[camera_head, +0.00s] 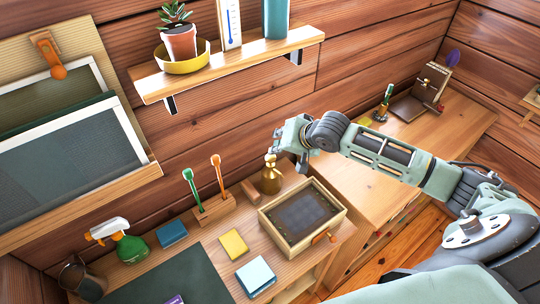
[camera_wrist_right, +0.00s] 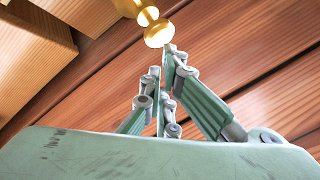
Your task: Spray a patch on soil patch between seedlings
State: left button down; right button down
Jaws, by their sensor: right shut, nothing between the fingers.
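A wooden tray (camera_head: 340,217) with dark soil (camera_head: 303,211) stands on the desk; I cannot make out seedlings in it. A brass bottle (camera_head: 271,179) stands upright just behind the tray's left back corner. My right gripper (camera_head: 288,150) is shut and empty, close above and beside the bottle's top. In the right wrist view its fingertips (camera_wrist_right: 162,62) are just below a round brass part (camera_wrist_right: 158,33); I cannot tell whether they touch. A green spray bottle (camera_head: 131,248) with a white and orange head stands at the desk's left. My left gripper is not in view.
A holder (camera_head: 208,210) with two toothbrush-like sticks stands left of the brass bottle. A wall shelf (camera_head: 230,65) with a potted plant hangs above.

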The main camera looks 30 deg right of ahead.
jog(key=shift+f, duration=0.1)
dwell(0.5)
jog(key=shift+f, duration=0.65)
dwell(0.3)
jog(key=shift+r, duration=0.1)
jog(key=shift+r+p, duration=0.65)
jog(key=shift+p, duration=0.4)
jog(key=shift+r, duration=0.1)
